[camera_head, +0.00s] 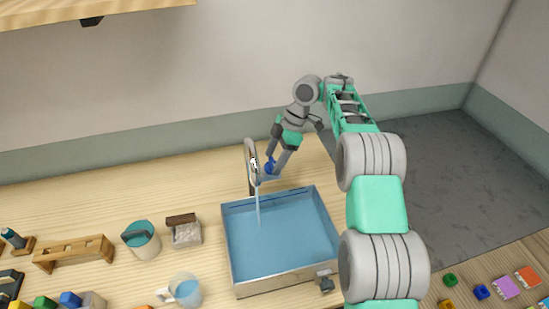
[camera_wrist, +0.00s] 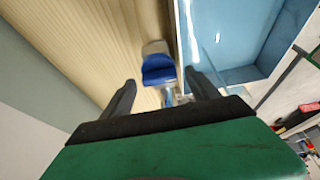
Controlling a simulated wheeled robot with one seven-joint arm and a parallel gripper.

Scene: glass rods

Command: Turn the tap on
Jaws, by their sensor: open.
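The grey tap (camera_head: 252,167) stands at the back left edge of the blue basin (camera_head: 282,228). A thin pale stream (camera_head: 258,208) like water runs from its spout down into the basin. The tap's blue handle (camera_head: 270,165) is on its right side; in the wrist view the blue handle (camera_wrist: 158,68) lies just ahead of and between my fingertips. My gripper (camera_head: 277,160) is open, with its fingers apart on both sides of the handle; it also shows in the wrist view (camera_wrist: 160,80). I cannot tell whether a finger touches the handle.
A teal-topped pot (camera_head: 142,240), a small brown-and-grey block (camera_head: 185,231) and a mug (camera_head: 184,291) stand left of the basin. A wooden rack (camera_head: 73,253) is farther left. Coloured blocks lie at the lower right. The wall is close behind the tap; a shelf overhangs the upper left.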

